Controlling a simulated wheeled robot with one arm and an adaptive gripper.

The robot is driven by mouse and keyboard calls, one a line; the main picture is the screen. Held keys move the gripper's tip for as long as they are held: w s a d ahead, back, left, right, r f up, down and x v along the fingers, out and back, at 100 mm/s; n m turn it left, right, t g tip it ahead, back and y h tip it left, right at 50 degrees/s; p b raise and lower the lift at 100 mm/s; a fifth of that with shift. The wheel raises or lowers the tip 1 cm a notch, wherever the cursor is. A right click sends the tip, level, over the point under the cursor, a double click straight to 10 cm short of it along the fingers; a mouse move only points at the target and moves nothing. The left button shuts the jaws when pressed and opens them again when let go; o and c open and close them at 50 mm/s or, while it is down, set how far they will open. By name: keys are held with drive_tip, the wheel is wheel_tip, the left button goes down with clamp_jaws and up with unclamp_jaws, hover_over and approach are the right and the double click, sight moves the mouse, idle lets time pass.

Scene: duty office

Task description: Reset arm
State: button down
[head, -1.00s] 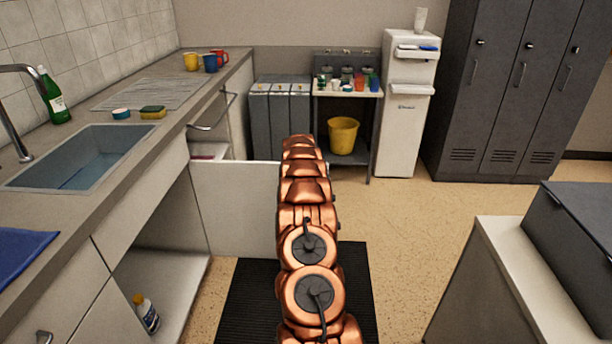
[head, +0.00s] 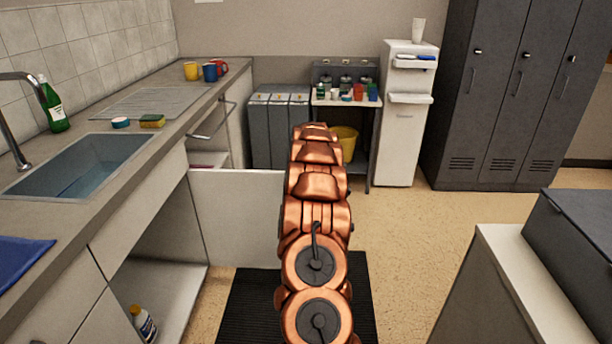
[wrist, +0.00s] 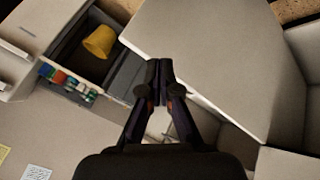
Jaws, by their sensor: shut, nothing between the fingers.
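My gripper shows in the wrist view (wrist: 160,72), with its dark fingers together and nothing between them. It is in the air, in front of a large pale panel (wrist: 205,50). In the head view my copper-coloured arm rises from the bottom middle, over the black mat (head: 245,310). The gripper itself is hidden behind the arm there.
An open white cabinet door (head: 235,215) stands just left of my arm. The counter with the sink (head: 75,170) runs along the left. A grey case (head: 575,240) sits on a cabinet at right. A yellow bucket (head: 348,140) is partly hidden behind my arm.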

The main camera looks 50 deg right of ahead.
idle(0.5)
drive_tip(key=w+a+r+n+y, duration=0.1)
drive_tip(key=w+a+r+y, duration=0.15)
drive_tip(key=a, duration=0.95)
drive_tip(key=w+a+r+y, duration=0.1)
drive_tip(key=a+r, duration=0.2)
drive_tip(key=a, duration=0.8)
drive_tip(key=s+a+r+g+y, duration=0.1)
drive_tip(key=s+a+r, duration=0.15)
drive_tip(key=a, duration=0.65)
drive_tip(key=s+a+r+g+y, duration=0.1)
drive_tip(key=s+a, duration=0.2)
drive_tip(key=a, duration=0.7)
drive_tip(key=s+a+r+n+g, duration=0.1)
drive_tip(key=s+a+n+g, duration=0.1)
drive_tip(key=s+a, duration=1.3)
drive_tip(key=s+a+f+g, duration=0.1)
drive_tip(key=s+a, duration=0.3)
drive_tip(key=s, duration=0.5)
drive_tip(key=s+a+f+g, duration=0.1)
drive_tip(key=s+a, duration=0.3)
drive_tip(key=s, duration=0.5)
drive_tip(key=s+d+p+v, duration=0.1)
drive_tip(key=s+p+v, duration=0.1)
drive_tip(key=p+v, duration=1.1)
drive_tip(key=shift+s+d+r+y, duration=0.25)
drive_tip(key=shift+r+y, duration=0.2)
drive_tip(key=shift+r, duration=0.5)
drive_tip(key=shift+a, duration=0.15)
